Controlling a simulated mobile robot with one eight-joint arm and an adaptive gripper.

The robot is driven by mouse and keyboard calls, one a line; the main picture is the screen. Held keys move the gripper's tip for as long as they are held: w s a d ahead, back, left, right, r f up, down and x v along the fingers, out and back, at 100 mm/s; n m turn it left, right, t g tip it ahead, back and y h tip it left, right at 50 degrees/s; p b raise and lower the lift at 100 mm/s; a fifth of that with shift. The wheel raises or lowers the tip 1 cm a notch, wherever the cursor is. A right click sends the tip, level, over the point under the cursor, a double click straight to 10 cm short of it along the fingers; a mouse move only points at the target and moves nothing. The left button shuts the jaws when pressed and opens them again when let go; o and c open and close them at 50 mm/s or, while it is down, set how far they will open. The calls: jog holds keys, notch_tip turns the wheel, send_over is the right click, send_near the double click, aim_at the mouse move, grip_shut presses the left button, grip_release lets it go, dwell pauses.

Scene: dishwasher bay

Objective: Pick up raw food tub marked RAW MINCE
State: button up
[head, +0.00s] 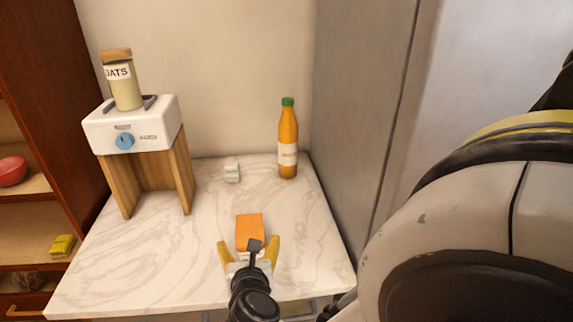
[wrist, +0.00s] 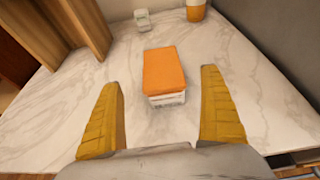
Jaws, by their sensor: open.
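A small tub with an orange lid (head: 249,230) sits on the marble-topped table. In the wrist view the orange-lidded tub (wrist: 164,72) shows a white front with dark print too small to read, so I cannot confirm its marking. My gripper (head: 248,250) is open, with yellow fingers. In the wrist view the gripper (wrist: 164,95) has one finger on each side of the view, with the tub ahead and centred between them. The fingers are apart from the tub and nothing is held.
An orange bottle with a green cap (head: 288,140) and a small white box (head: 232,171) stand behind the tub. A white appliance (head: 132,124) on a wooden stand, with an oats jar (head: 122,82) on top, is at left. A grey panel (head: 362,110) bounds the right.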

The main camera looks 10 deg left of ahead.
aim_at(250, 232)
jog(key=b+x, duration=0.2)
jog(key=x, duration=0.7)
jog(key=shift+d+b, duration=0.1)
jog(key=shift+b, duration=0.3)
jog(key=shift+s, duration=0.1)
jog(key=c, duration=1.5)
